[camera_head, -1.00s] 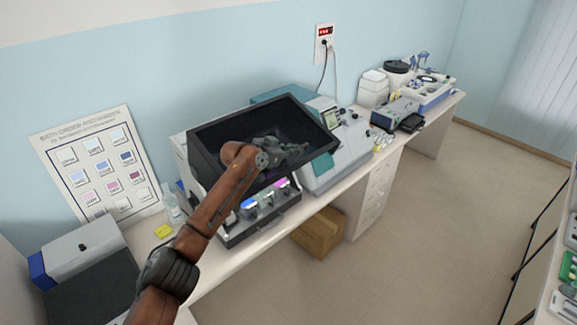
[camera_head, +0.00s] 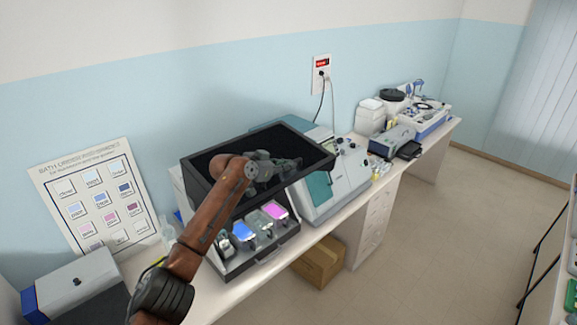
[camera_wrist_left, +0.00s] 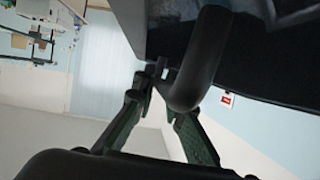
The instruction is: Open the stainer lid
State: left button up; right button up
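The stainer (camera_head: 236,267) stands on the bench, its black lid (camera_head: 306,148) raised and tilted, leaving a gap over the baths. Coloured baths show below it, one blue (camera_head: 243,232) and one pink (camera_head: 275,211). My left gripper (camera_head: 287,166) is in front of the lid's dark face. In the left wrist view, the fingers (camera_wrist_left: 160,70) close in around a curved black handle (camera_wrist_left: 200,60), and the lid's dark panel (camera_wrist_left: 270,60) is beyond. The handle partly hides one finger. My right gripper is not in view.
A teal-and-white machine (camera_head: 335,185) stands close to the stainer's right. A bath-order poster (camera_head: 95,200) leans on the wall at left, above a grey box (camera_head: 75,283). A cardboard box (camera_head: 318,262) is under the bench. The floor in front is clear.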

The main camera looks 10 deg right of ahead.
pick_arm(q)
jog(key=shift+o, duration=0.5)
jog(key=shift+a, duration=0.1)
jog(key=v, duration=1.2)
jog(key=shift+f, duration=0.15)
